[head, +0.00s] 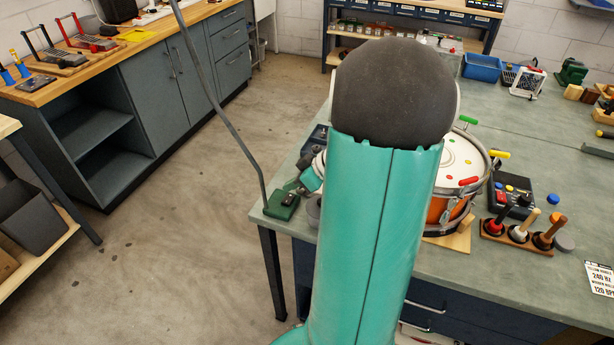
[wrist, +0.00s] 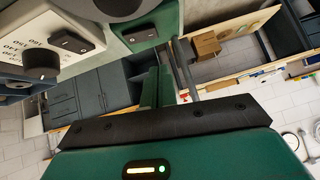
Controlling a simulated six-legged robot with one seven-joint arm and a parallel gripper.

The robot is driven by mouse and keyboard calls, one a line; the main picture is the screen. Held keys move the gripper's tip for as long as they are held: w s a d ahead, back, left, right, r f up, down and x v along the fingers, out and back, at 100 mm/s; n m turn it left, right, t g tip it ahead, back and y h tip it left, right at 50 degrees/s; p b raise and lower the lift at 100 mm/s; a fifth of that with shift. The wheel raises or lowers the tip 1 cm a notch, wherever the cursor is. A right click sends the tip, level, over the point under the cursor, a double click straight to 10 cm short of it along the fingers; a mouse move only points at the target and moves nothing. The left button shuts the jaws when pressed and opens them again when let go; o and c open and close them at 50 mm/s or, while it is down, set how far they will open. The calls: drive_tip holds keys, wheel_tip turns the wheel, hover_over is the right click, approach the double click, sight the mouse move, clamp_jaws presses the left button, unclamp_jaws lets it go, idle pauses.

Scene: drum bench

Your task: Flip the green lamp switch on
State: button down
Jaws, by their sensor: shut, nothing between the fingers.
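The green lamp base (head: 282,207) stands at the near left corner of the drum bench in the head view, with a dark switch on top and a thin bent grey pole rising from it. In the wrist view the green base (wrist: 150,40) is at the upper middle, with its black rocker switch (wrist: 140,36); I cannot tell which way it is tipped. My gripper (wrist: 158,72) is shut and empty, its green fingers pointing toward the base, just below it in the picture. Contact cannot be made out. In the head view my arm hides most of the gripper.
A white box (wrist: 88,22) with printed numbers, a black dial and another black rocker switch is left of the green base in the wrist view. A drum (head: 460,165) and a rack of colored-handled tools (head: 517,238) stand right of my arm. The floor left of the bench is clear.

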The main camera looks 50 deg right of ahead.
sight(284, 198)
drive_tip(key=f, duration=0.4)
drive_tip(key=shift+a, duration=0.2)
drive_tip(key=shift+s, duration=0.1)
drive_tip(key=shift+a+f, duration=0.2)
drive_tip(key=shift+f, duration=0.2)
drive_tip(key=shift+r, duration=0.1)
drive_tip(key=shift+d, duration=0.15)
drive_tip(key=shift+w+d+r, duration=0.25)
drive_tip(key=shift+d, duration=0.4)
drive_tip(key=shift+w+r, duration=0.1)
